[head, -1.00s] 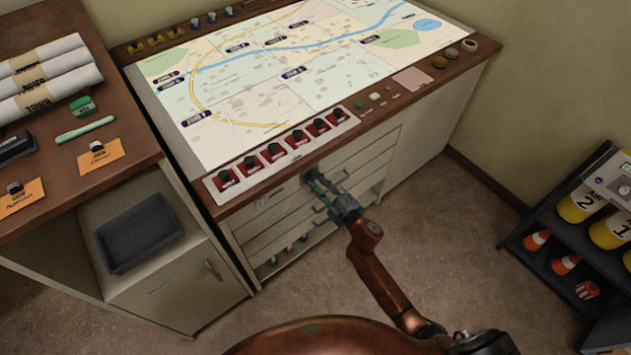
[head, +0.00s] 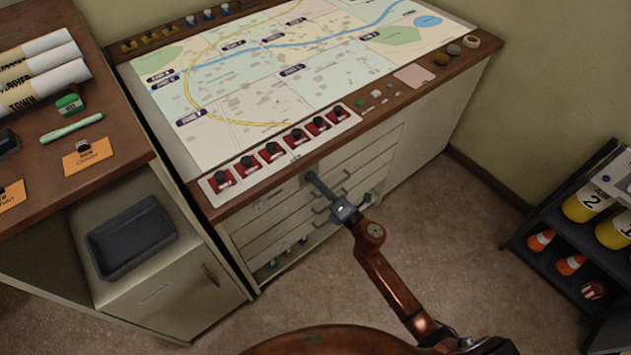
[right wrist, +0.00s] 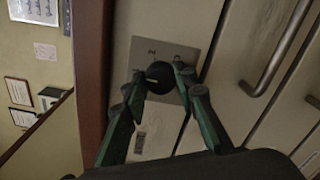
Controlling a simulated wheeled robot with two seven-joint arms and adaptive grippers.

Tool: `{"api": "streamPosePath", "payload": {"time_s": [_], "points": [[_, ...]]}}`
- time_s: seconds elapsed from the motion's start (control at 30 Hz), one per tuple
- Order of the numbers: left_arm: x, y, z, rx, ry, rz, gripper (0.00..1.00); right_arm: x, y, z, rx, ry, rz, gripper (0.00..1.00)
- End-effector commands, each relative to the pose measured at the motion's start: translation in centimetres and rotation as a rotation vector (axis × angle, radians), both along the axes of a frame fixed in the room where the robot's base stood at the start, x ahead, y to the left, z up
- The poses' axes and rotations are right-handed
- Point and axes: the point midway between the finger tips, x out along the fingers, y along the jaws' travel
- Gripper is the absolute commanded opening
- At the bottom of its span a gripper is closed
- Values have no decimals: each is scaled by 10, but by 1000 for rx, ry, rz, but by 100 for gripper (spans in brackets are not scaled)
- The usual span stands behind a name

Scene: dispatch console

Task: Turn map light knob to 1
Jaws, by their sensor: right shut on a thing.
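The map light knob (right wrist: 159,75) is a round black knob on a small grey plate (right wrist: 176,54) on the cabinet front. In the head view the right gripper (head: 313,178) reaches the cabinet front just below the desk edge and hides the knob. My left gripper is not in view.
Drawers with bar handles (right wrist: 277,47) lie beside the plate. A row of red switches (head: 272,151) runs along the desk edge above, below the map (head: 290,75). A side cabinet with a dark tray (head: 130,238) stands left. A shelf with cylinders (head: 585,204) stands right.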

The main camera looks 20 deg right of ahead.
Motion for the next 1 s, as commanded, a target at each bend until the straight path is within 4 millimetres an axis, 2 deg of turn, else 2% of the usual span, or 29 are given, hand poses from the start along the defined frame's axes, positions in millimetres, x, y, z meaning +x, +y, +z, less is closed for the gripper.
{"api": "streamPosePath", "payload": {"time_s": [0.27, 0.7, 0.73, 1.0], "points": [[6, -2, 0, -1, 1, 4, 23, -1, 1, -2, -64, -20, 3, 2], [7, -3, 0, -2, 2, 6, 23, -1, 2, -2, -70, -23, 3, 2], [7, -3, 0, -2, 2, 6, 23, -1, 2, -2, -70, -23, 3, 28], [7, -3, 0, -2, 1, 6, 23, 0, 1, -1, -69, -23, 1, 44]]}}
